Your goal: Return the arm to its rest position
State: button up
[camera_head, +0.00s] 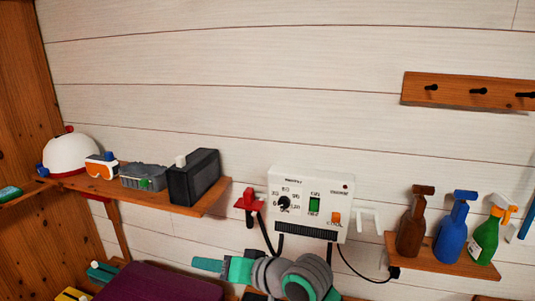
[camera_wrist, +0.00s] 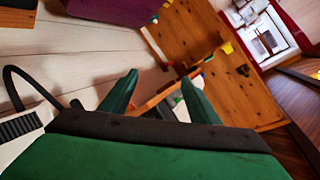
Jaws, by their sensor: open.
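My gripper (camera_wrist: 158,88) shows in the wrist view as two green fingers spread apart, with nothing between them. In the head view my gripper (camera_head: 203,263) is at the bottom centre, pointing left, with my grey and teal arm links to its right. It is below the wall shelf and the white control box, in front of the wall. The lower part of my arm is cut off by the frame's bottom edge.
A white control box (camera_head: 309,205) with a dial and cables is on the wall just above my arm. Another shelf (camera_head: 445,262) holds spray bottles. A purple thing (camera_head: 158,283) is at lower left.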

jog(key=s+d+f+m+t+h, duration=0.2)
jog(key=s+f+m+t+h, duration=0.3)
jog(key=s+f, duration=0.45)
jog(key=s+d+f+m+t+h, duration=0.35)
jog(key=s+f+m+t, duration=0.2)
jog(key=f, duration=0.65)
jog(key=s+d+f+n, duration=0.1)
jog(key=s+d+n, duration=0.1)
jog(key=s, duration=0.6)
jog(key=s+d+f+n+g+h, duration=0.1)
jog(key=s+d+f+n, duration=0.1)
jog(key=s, duration=0.6)
jog(key=s+d+f+n+g+h, duration=0.1)
jog(key=s+n, duration=0.3)
jog(key=s, duration=0.4)
jog(key=shift+s+d+f, duration=0.15)
jog(key=shift+d+f, duration=0.15)
jog(key=shift+d, duration=0.6)
jog(key=shift+h, duration=0.25)
